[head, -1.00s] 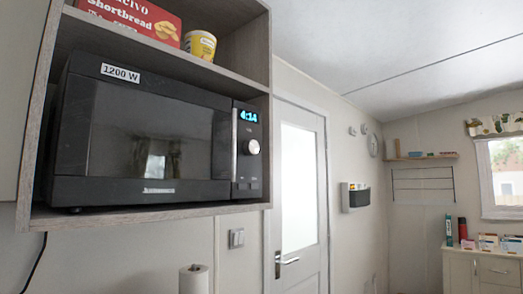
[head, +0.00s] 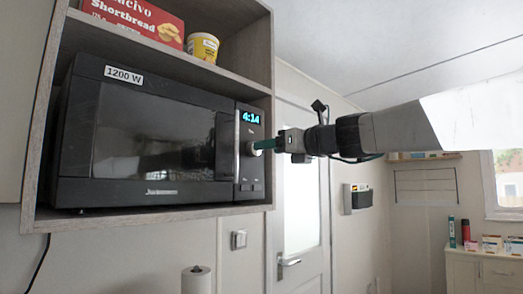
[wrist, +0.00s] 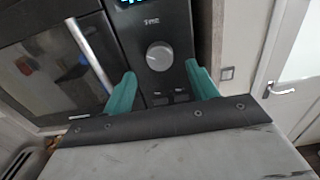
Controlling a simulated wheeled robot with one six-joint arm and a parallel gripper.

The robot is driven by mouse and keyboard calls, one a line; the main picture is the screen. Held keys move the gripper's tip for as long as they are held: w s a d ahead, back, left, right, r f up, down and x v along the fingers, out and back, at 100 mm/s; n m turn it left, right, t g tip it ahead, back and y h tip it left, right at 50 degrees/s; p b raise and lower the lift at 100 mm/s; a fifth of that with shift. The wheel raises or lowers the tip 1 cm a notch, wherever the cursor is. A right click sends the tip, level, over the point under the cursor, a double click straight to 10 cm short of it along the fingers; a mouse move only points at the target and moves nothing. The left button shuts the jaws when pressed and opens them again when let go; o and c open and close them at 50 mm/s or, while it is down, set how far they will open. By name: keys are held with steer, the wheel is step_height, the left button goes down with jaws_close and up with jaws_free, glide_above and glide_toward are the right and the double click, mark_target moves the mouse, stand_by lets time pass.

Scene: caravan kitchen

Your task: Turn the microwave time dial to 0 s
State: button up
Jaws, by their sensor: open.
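The black microwave (head: 150,135) stands in a wooden shelf box at the left of the head view. Its display (head: 251,117) reads 4:14. In the wrist view the round silver time dial (wrist: 159,56) sits under the word "TIME", with buttons below it. My gripper (wrist: 160,85) is open, with one teal finger to the left and one to the right of the dial in that view. The dial lies beyond the fingertips. In the head view my gripper (head: 262,146) reaches in from the right and largely hides the dial; I cannot tell whether it touches.
A shortbread box (head: 135,18) and a yellow tub (head: 203,47) stand on the shelf above the microwave. The microwave's silver handle (wrist: 90,52) is left of the fingers. A white door (head: 300,205) is behind my arm. A paper roll (head: 196,280) stands below.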

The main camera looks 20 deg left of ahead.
steer(key=x, duration=0.4)
steer(key=shift+w+a, duration=0.1)
steer(key=shift+a, duration=0.05)
steer(key=c, duration=1)
steer(key=shift+n, duration=0.3)
